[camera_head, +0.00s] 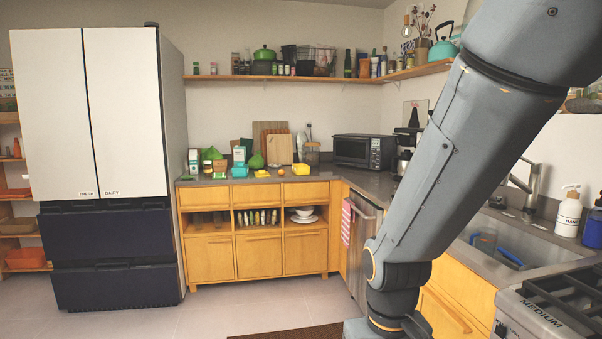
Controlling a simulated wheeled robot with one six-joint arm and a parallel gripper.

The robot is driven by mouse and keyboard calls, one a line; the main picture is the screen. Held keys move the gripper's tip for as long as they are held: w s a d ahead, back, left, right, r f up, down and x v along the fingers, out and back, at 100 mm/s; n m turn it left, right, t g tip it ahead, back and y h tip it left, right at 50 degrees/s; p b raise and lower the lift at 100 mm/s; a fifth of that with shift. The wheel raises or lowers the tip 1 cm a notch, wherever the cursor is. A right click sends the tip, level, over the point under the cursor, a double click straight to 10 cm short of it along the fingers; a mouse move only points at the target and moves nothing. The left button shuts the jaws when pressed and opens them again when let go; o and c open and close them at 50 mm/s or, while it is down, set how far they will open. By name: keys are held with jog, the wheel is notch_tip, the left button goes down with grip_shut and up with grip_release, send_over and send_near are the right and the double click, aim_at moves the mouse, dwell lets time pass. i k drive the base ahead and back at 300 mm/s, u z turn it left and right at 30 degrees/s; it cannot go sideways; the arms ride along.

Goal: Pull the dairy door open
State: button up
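A tall fridge stands at the left, with two white upper doors and dark drawers below. The right upper door is the dairy door (124,115), marked by a small "DAIRY" label (112,193) at its lower edge. The left upper door (50,115) carries a "FRESH" label (86,194). Both doors look shut, with a thin dark gap between them. My arm (440,170) crosses the right side of the view, well apart from the fridge. My gripper is not in view.
Dark fridge drawers (110,235) sit under the doors. Maple cabinets (258,240) with a crowded counter stand right of the fridge. A sink (515,240) and stove (555,305) are at the right. The floor (190,322) before the fridge is clear; a dark mat (290,332) lies at the bottom.

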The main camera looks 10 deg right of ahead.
aim_at(123, 66)
jog(key=z, duration=0.2)
jog(key=i, duration=2.6)
jog(key=u, duration=0.7)
jog(key=i, duration=0.4)
jog(key=u, duration=2.05)
jog(key=i, duration=1.9)
jog(key=z, duration=0.15)
